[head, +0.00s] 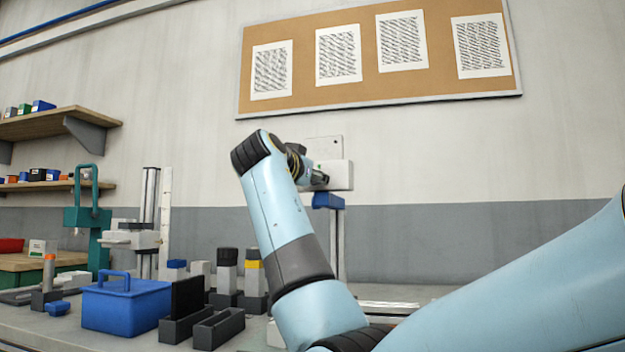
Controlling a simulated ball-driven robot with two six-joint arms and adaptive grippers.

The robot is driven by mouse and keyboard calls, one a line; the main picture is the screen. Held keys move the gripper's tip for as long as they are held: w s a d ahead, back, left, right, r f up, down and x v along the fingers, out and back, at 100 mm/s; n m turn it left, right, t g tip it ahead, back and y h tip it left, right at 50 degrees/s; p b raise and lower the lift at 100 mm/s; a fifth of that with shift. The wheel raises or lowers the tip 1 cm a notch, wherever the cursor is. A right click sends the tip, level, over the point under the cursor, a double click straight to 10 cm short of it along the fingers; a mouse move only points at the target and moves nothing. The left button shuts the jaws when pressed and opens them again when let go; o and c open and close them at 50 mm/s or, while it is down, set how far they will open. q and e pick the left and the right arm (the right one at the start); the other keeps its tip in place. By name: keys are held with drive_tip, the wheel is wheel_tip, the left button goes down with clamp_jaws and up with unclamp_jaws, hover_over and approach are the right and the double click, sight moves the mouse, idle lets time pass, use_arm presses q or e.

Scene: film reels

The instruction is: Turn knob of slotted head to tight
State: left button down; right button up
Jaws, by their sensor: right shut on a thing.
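My right arm reaches up from the lower right, and its dark gripper (318,179) is in front of a pale box-shaped head (341,172) on a blue-topped post. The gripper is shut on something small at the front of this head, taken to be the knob. The knob itself and its slot are hidden behind the fingers and wrist, so its turn position cannot be told. My left gripper is not in view.
A blue lidded box (127,303), dark trays (218,328) and several dark-based blocks stand on the bench at left. A green press (88,215) and a white-headed stand (140,239) are behind them. A cork board (373,92) hangs on the wall.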

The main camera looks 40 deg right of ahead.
drive_tip(key=o, duration=1.1)
drive_tip(key=shift+w+a+f, duration=0.1)
drive_tip(key=shift+f, duration=0.1)
drive_tip(key=shift+c, duration=0.2)
drive_tip(key=shift+o, duration=0.4)
drive_tip(key=shift+r, duration=0.15)
drive_tip(key=v, duration=0.7)
drive_tip(key=shift+a, duration=0.15)
